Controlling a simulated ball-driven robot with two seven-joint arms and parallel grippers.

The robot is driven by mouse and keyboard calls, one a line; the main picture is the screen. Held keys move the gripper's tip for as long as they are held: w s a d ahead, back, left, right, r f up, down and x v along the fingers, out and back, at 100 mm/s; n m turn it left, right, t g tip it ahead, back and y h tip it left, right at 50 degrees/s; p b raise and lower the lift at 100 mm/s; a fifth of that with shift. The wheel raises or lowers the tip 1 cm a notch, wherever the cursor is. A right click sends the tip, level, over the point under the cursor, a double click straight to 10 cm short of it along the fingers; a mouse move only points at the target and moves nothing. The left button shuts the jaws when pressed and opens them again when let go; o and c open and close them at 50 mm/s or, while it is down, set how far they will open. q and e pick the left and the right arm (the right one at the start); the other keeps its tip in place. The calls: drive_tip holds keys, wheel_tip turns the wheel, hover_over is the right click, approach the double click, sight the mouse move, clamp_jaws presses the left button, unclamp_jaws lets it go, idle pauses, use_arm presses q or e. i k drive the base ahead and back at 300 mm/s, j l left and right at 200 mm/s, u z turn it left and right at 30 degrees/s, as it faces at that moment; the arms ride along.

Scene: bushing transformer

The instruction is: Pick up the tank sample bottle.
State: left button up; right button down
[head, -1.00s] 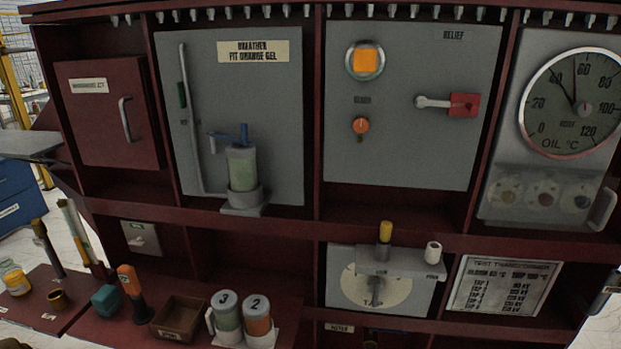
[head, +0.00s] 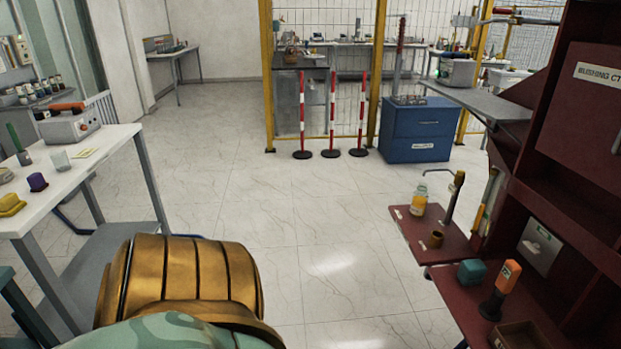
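A small clear bottle with yellow contents (head: 419,200) stands upright on a dark red side shelf (head: 455,246), right of centre in the head view. It looks like the tank sample bottle, but no writing on it can be read. A bent spout or tap (head: 454,198) rises just to its right, and a small brown cup (head: 437,239) stands in front. The bottle is apart from both. Neither of my grippers is in view; only a gold and green part of my own arm shows at the lower left.
The red cabinet (head: 577,190) fills the right side. An orange-topped tool (head: 501,290), a teal block (head: 471,272) and an open brown box (head: 515,336) stand on its lower ledge. A white table (head: 110,150) is at left. Open tiled floor (head: 300,220) lies between.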

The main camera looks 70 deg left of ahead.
sight(420, 199)
drive_tip(key=u, duration=1.45)
drive_tip(key=z, duration=0.5)
drive_tip(key=i+j+z, duration=0.1)
drive_tip(key=j+z, duration=0.25)
drive_tip(key=i+j+z, duration=0.1)
drive_tip(key=z, duration=0.25)
drive_tip(key=j+z, duration=0.4)
drive_tip(key=i+j, duration=0.05)
